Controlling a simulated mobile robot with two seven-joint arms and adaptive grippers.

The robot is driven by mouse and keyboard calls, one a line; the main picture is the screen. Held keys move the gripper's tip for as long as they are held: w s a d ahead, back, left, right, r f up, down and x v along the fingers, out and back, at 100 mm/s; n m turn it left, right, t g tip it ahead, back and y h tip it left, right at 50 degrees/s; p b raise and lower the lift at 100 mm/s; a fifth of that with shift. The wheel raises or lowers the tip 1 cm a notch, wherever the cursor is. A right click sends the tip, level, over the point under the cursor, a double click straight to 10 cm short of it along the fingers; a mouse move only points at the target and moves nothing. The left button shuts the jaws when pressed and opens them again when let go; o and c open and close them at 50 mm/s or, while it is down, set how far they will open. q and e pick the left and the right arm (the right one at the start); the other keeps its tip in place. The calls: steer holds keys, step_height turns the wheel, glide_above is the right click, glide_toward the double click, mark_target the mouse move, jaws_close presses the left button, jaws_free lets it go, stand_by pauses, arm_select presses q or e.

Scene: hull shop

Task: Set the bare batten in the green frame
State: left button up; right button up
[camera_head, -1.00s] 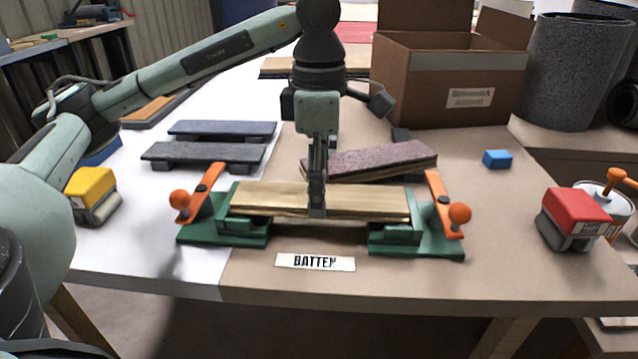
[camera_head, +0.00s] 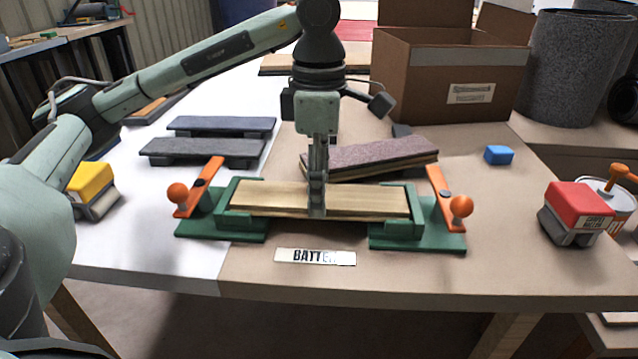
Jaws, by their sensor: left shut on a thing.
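The bare batten (camera_head: 268,199) is a pale wooden board lying level across the two halves of the green frame (camera_head: 246,225). Its ends sit between the green end walls. My left gripper (camera_head: 317,210) comes down from above and is shut on the middle of the batten. Orange levers with ball knobs (camera_head: 177,193) stand at both ends of the frame, swung outward from the batten. The batten's underside is hidden. My right gripper is not in view.
Behind the frame lie a board with a purplish gritty top (camera_head: 370,155) and dark grey boards (camera_head: 205,147). A yellow-topped block (camera_head: 92,180), red-topped block (camera_head: 578,205), blue block (camera_head: 498,154) and cardboard box (camera_head: 450,80) stand around. A label (camera_head: 315,256) lies in front.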

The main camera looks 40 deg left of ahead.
arm_select(q)
steer(key=shift+f+b, duration=0.35)
steer(key=shift+f, duration=0.05)
stand_by(0.4)
steer(key=o, duration=1.4)
steer(key=shift+c, duration=0.2)
steer(key=shift+r, duration=0.1)
steer(key=shift+r+p, duration=2.5)
steer(key=shift+r, duration=0.95)
steer(key=shift+f, duration=0.1)
